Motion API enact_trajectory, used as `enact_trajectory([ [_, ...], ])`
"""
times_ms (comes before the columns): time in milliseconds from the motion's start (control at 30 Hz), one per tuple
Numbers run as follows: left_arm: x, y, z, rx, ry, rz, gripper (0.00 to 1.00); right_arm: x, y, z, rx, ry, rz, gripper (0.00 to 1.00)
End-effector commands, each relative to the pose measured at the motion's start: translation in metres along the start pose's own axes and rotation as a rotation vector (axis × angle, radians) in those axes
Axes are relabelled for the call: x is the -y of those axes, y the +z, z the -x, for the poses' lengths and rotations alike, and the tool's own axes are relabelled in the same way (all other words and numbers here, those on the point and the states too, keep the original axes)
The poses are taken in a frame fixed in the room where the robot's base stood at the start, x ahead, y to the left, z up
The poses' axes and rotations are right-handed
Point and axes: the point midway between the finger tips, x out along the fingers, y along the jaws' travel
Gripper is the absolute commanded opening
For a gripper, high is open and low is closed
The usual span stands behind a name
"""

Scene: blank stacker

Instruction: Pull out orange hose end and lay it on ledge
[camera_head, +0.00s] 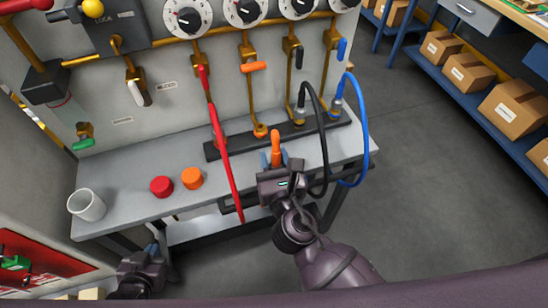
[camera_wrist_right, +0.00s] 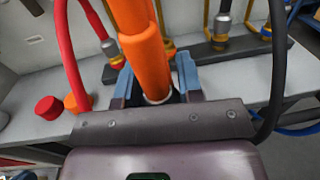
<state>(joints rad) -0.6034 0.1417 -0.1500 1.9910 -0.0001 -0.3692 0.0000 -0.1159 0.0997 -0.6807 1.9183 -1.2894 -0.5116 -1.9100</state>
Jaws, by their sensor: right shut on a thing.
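The orange hose end (camera_head: 275,142) is held upright between the blue fingers of my right gripper (camera_head: 272,160), over the front part of the grey ledge (camera_head: 130,205). In the right wrist view the orange hose end (camera_wrist_right: 147,62) fills the space between the fingers of that gripper (camera_wrist_right: 157,85). In the head view it stands in front of the dark socket rail (camera_head: 222,150), apart from the orange fitting (camera_head: 260,131) on it. My left gripper (camera_head: 150,256) is low at the left, in front of the ledge and empty; its finger opening is unclear.
A red hose (camera_head: 224,150) hangs over the ledge left of my right gripper. Black (camera_head: 322,140) and blue (camera_head: 364,130) hoses loop down at the right. A red cap (camera_head: 161,186), an orange cap (camera_head: 192,178) and a white cup (camera_head: 87,205) stand on the ledge's left part.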

Motion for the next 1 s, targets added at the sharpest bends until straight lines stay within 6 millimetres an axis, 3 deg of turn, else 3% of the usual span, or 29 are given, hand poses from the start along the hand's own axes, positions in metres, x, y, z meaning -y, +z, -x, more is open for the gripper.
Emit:
enact_trajectory([
  [1000, 0.004, -0.042, 0.015, -0.037, -0.002, -0.002, 0.0, 0.0, 0.027, 0.0, 0.0, 0.0, 0.0, 0.06],
])
